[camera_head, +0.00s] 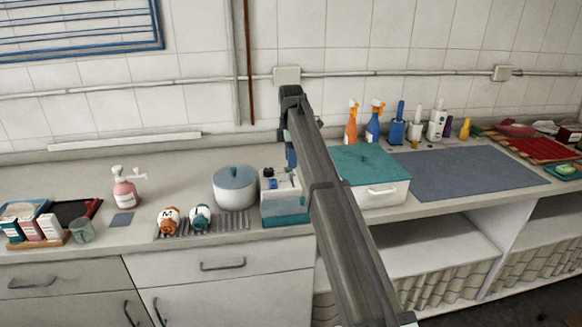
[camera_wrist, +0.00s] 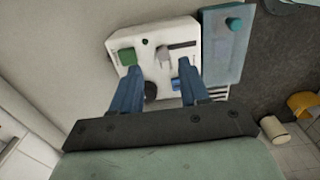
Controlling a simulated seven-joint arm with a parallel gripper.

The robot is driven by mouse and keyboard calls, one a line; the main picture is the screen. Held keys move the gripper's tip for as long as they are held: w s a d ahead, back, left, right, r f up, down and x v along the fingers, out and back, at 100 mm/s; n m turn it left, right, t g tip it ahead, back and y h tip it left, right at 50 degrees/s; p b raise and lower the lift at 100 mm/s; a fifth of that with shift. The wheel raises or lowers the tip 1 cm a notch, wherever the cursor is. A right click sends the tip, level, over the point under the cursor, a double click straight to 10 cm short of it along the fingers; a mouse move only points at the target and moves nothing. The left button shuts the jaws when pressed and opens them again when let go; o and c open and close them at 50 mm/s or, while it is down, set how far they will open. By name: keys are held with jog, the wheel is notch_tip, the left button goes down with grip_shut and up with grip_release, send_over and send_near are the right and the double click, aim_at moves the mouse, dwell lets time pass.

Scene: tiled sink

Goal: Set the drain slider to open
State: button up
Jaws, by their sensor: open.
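A white control panel (camera_wrist: 170,68) on a teal-based unit (camera_head: 287,210) carries several small controls. In the wrist view it has a green block (camera_wrist: 127,57), a grey lever-like piece (camera_wrist: 165,53), a dark slot (camera_wrist: 182,45), a black round knob (camera_wrist: 151,90) and a blue piece (camera_wrist: 177,83). No label is readable, so I cannot tell which is the drain slider. My gripper (camera_wrist: 158,65) is open, with its two blue fingers apart over the panel and nothing between them. The left finger overlaps the green block's lower edge; contact cannot be told. In the head view my arm hides part of the unit.
A white lidded pot (camera_head: 235,195) stands left of the unit, with two mugs (camera_head: 168,220) (camera_head: 200,217) on a ribbed mat. A white box with a green lid (camera_head: 372,165) stands close on the right. Spray bottles (camera_head: 351,124) stand behind. The dark blue mat (camera_head: 470,172) is clear.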

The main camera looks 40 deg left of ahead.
notch_tip(320, 180, up, 9)
dwell(0.3)
dwell(0.5)
